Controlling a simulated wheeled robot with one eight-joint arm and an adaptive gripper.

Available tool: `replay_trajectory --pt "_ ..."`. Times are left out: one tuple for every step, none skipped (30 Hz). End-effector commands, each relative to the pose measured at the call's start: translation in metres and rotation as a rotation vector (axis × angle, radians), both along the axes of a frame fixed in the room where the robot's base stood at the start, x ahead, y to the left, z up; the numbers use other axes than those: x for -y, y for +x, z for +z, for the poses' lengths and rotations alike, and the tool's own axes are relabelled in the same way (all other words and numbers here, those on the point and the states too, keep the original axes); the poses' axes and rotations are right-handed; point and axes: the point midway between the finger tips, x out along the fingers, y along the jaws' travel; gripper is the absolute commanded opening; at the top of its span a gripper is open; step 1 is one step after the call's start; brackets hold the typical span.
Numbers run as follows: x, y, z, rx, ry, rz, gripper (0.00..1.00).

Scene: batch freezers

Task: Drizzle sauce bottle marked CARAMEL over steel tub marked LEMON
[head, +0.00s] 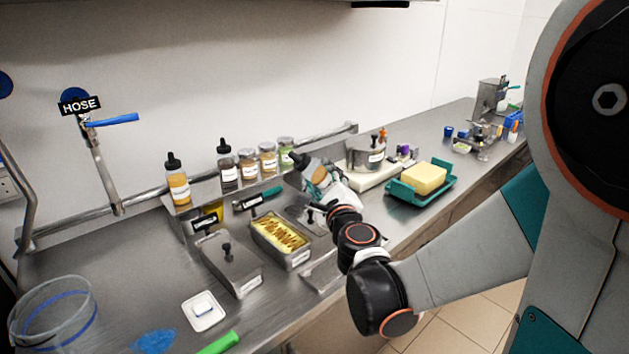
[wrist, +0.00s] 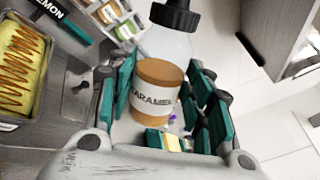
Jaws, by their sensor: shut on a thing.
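My gripper (head: 330,190) is shut on the CARAMEL bottle (wrist: 157,90), a clear bottle with brown sauce low inside and a black cap. In the head view the bottle (head: 318,174) is tilted, its cap toward the upper left, and my gripper hides part of it. The steel tub (head: 298,260) stands to the lower left of my gripper. It holds yellow ice cream with brown zigzag lines across it. In the wrist view the tub (wrist: 12,103) is at the left edge, beside a black and green LEMON marker (wrist: 62,17).
A lidded steel tub (head: 232,265) stands left of the yellow one. Several sauce bottles (head: 228,167) and jars line the back shelf. A scale with a pot (head: 366,155) and a green tray (head: 402,193) stand to the right. A white dish (head: 203,320) lies in front.

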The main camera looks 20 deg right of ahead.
Motion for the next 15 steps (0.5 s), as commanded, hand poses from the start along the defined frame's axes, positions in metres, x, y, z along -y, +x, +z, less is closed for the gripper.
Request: replay_trajectory --pt "-0.0001 -0.0001 0.0035 0.005 0.029 0.000 0.22" --pt "0.0000 -0.0001 0.0045 0.009 0.047 0.000 0.22" --pt "0.0000 0.0000 0.0055 0.013 0.068 0.000 0.22" --pt "0.0000 0.0000 0.0062 0.015 0.080 0.000 0.22" --pt "0.0000 0.0000 0.0065 0.017 0.089 0.000 0.22" --pt "0.0000 0.0000 0.0069 0.018 0.099 0.000 0.22" --pt "0.0000 0.0000 0.0069 0.019 0.104 0.000 0.22" --pt "0.0000 0.0000 0.0069 0.020 0.106 0.000 0.22" --pt "0.0000 0.0000 0.0067 0.020 0.107 0.000 0.22" --pt "-0.0001 0.0000 0.0067 0.020 0.107 0.000 0.22" --pt "0.0000 0.0000 0.0066 0.020 0.107 0.000 0.22" --pt "0.0000 0.0000 0.0065 0.020 0.106 0.000 0.22" --pt "0.0000 0.0000 0.0065 0.020 0.106 0.000 0.22" --pt "0.0000 0.0000 0.0065 0.020 0.106 0.000 0.22" --pt "0.0000 0.0000 0.0067 0.020 0.110 0.000 0.22"
